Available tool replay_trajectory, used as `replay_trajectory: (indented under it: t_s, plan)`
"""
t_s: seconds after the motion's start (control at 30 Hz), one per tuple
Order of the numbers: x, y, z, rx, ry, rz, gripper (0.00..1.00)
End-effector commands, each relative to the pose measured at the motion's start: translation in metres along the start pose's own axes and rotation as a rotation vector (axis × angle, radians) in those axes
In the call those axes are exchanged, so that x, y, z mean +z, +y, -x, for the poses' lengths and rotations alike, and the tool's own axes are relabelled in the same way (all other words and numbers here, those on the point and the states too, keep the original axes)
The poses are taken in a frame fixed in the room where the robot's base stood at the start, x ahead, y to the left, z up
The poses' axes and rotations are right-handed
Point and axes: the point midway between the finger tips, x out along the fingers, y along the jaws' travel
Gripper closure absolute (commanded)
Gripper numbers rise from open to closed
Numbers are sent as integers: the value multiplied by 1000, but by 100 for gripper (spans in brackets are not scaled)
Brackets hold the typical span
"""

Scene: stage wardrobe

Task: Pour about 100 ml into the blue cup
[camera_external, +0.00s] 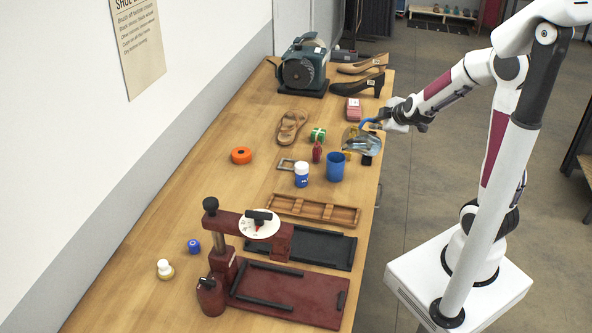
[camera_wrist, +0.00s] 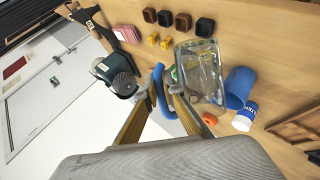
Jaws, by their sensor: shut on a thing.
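The blue cup (camera_external: 336,167) stands upright on the bench near its right edge. It also shows in the wrist view (camera_wrist: 240,84), right of the jug. A clear jug (camera_external: 362,144) with a blue handle (camera_wrist: 157,92) is held in the air, tilted, just above and to the right of the cup in the outside view. My gripper (camera_external: 384,116) is shut on the jug's handle; its fingers (camera_wrist: 167,92) show on both sides of it in the wrist view. I cannot make out the liquid level or a stream.
A white bottle with a blue label (camera_external: 301,175) stands close left of the cup. A red item (camera_external: 317,151), a green-banded item (camera_external: 318,134) and a buckle (camera_external: 287,164) are nearby. A wooden tray (camera_external: 290,208) lies in front; shoes (camera_external: 357,84) lie behind.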

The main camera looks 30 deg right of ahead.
Motion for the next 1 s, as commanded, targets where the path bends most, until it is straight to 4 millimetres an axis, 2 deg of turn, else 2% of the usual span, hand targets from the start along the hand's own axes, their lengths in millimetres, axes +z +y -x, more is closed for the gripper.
replay_trajectory:
  t_s: [1.0]
  plan:
    - [-9, 4, 6, 24, -39, 57, 100]
